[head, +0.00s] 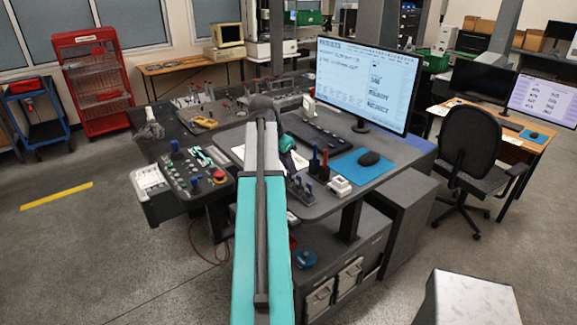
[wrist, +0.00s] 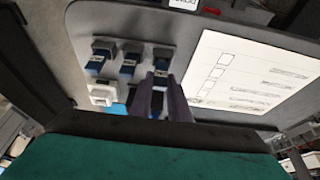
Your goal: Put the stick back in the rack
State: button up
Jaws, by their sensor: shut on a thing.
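My gripper (wrist: 161,92) is shut on a dark stick with a blue part (wrist: 161,76), which shows between and just past the fingertips in the wrist view. Two similar blue-and-black pieces (wrist: 99,58) and (wrist: 129,60) stand in a row beside it. I cannot tell whether the held stick touches the surface beyond it. In the head view, a small dark rack (head: 318,173) with blue-topped and red-topped upright pieces stands on the desk, right of my arm. My fingertips and the held stick are hidden there behind my teal arm.
A printed white sheet (wrist: 252,72) lies right of the fingers in the wrist view. A white block (head: 340,187), a blue mat (head: 352,168), a mouse (head: 369,158), a keyboard (head: 318,134) and a monitor (head: 367,85) crowd the desk. A control panel (head: 190,172) is left of my arm.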

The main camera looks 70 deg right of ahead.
jog(key=shift+f+b, duration=0.35)
jog(key=shift+f, duration=0.4)
dwell(0.4)
jog(key=o, duration=1)
jog(key=shift+c, duration=0.2)
jog(key=shift+r, duration=0.15)
jog(key=b+v, duration=0.4)
jog(key=v, duration=0.9)
jog(key=shift+a+r+b, duration=0.2)
jog(key=shift+b, duration=0.2)
